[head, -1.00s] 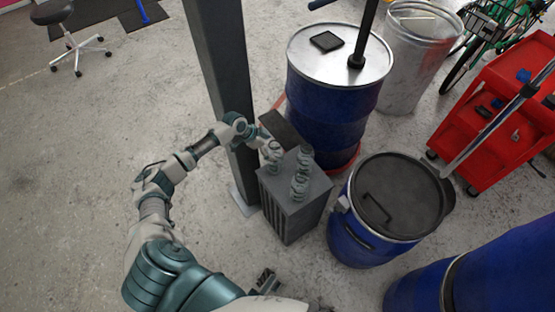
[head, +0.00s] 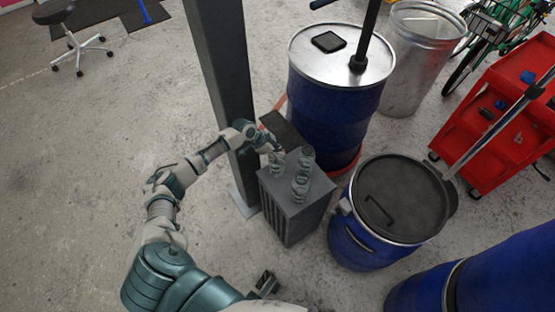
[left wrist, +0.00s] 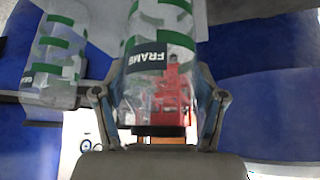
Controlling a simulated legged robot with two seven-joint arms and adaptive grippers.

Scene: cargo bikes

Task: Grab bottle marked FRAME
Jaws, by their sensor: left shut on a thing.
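The bottle marked FRAME (left wrist: 160,65) is clear with green bands and a dark label, and it fills the middle of the left wrist view. My left gripper (left wrist: 155,110) is shut around it, one finger on each side. In the head view my left gripper (head: 276,152) is at the left part of the top of a grey ribbed box (head: 290,215); the held bottle there is small and partly covered. Other similar bottles (head: 302,182) stand on the box just right of it. A second banded bottle (left wrist: 55,55) shows at left in the wrist view.
A grey pillar (head: 222,85) rises close behind my left forearm. Blue drums (head: 330,110) stand behind and to the right, one with a black lid (head: 400,200). A red cart (head: 495,130) is at far right. Floor at left is open.

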